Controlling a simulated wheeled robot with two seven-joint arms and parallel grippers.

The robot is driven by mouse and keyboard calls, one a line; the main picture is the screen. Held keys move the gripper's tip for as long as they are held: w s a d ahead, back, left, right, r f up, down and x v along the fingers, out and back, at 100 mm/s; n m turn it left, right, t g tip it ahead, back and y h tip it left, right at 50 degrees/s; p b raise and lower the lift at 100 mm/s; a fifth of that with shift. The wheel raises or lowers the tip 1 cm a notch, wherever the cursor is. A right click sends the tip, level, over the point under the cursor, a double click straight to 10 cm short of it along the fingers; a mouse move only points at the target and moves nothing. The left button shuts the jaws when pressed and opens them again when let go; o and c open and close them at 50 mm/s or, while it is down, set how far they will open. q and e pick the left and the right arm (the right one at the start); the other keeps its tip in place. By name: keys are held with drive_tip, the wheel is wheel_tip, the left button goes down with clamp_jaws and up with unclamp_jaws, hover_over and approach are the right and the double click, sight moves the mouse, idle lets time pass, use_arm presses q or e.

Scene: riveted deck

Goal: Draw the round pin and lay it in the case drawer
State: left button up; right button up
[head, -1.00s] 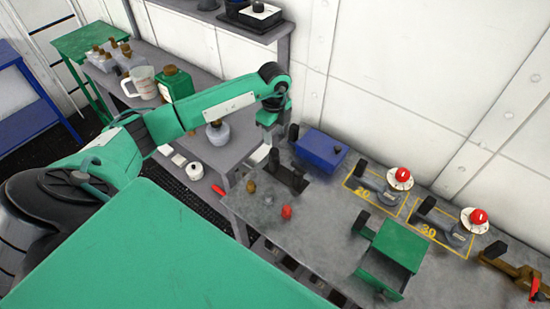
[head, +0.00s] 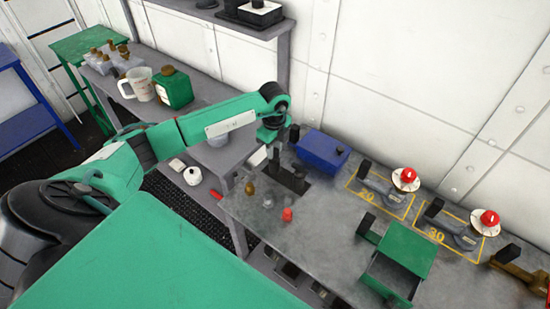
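My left gripper (head: 269,141) points down above the near-left part of the grey workbench (head: 330,215), by a black fixture (head: 289,180). Its fingers are too small and dark to tell open from shut. Three small knobbed pieces stand in a row in front of the fixture: a brass one (head: 249,188), a grey one (head: 267,203) and a red one (head: 287,214). I cannot tell which is the round pin. A green case (head: 408,246) stands at the bench front, with what looks like its drawer (head: 389,275) pulled out towards me. My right gripper is out of view.
A blue box (head: 322,150) stands behind the fixture. Two stands with red knobs (head: 406,176) (head: 489,219) sit in yellow outlines marked 20 and 30. A brass tool (head: 520,278) lies at far right. A side table holds a jug (head: 140,84) and a green canister (head: 174,89).

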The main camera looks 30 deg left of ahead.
use_arm(q)
drive_tip(key=c, duration=0.3)
drive_tip(key=shift+r, duration=0.15)
drive_tip(key=shift+r+p, duration=2.6)
drive_tip(key=shift+r, duration=1.4)
